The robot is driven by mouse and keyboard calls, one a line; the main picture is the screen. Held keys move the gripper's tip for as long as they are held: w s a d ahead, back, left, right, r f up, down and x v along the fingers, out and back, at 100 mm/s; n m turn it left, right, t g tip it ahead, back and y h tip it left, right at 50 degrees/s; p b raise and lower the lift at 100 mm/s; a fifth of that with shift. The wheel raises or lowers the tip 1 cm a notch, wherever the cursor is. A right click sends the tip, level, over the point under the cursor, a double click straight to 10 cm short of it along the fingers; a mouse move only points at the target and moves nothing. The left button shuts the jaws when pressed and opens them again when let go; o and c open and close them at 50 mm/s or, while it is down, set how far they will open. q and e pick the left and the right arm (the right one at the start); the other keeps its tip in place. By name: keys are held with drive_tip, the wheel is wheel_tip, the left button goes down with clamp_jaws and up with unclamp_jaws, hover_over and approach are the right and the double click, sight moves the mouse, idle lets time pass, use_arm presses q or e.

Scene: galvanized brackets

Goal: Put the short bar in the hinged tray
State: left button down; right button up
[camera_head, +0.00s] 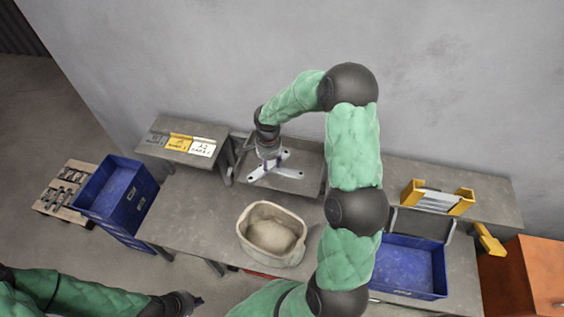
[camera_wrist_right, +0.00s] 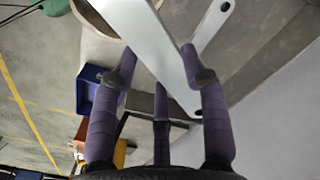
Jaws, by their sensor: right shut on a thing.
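My right gripper (camera_head: 268,150) points down over a grey shallow tray (camera_head: 312,178) at the back of the bench. In the right wrist view, my right gripper (camera_wrist_right: 160,62) is shut on a pale metal bar (camera_wrist_right: 152,40) with a hole near its end. A second pale bar (camera_wrist_right: 213,25) crosses behind it. In the head view, pale bar arms (camera_head: 289,173) show under the gripper, inside the tray's outline; whether they touch its floor is unclear. I cannot tell the tray's hinge. My left gripper (camera_head: 182,303) is low at the front left, its fingers unclear.
A beige tub (camera_head: 272,236) stands in front of the grey tray. A blue bin (camera_head: 409,267) sits at right, with yellow holders (camera_head: 437,198) behind it. Labelled plates (camera_head: 180,142) lie on the left shelf. Stacked blue crates (camera_head: 115,190) stand left. My right arm crosses the middle.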

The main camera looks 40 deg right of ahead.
drive_tip(key=s+d+m+p, duration=0.4)
drive_tip(key=s+d+m, duration=0.1)
drive_tip(key=d+m, duration=0.55)
approach(293, 154)
drive_tip(key=shift+m, duration=0.35)
drive_tip(key=a+f, duration=0.2)
drive_tip(key=a, duration=0.1)
drive_tip(key=a+f, duration=0.1)
drive_tip(key=a, duration=0.1)
drive_tip(key=shift+a+f, duration=0.1)
drive_tip(key=shift+f, duration=0.3)
drive_tip(key=shift+f+p, duration=0.3)
drive_tip(key=shift+f, duration=1.05)
drive_tip(key=o, duration=1.3)
drive_tip(key=shift+f, duration=0.1)
drive_tip(key=shift+o, duration=0.2)
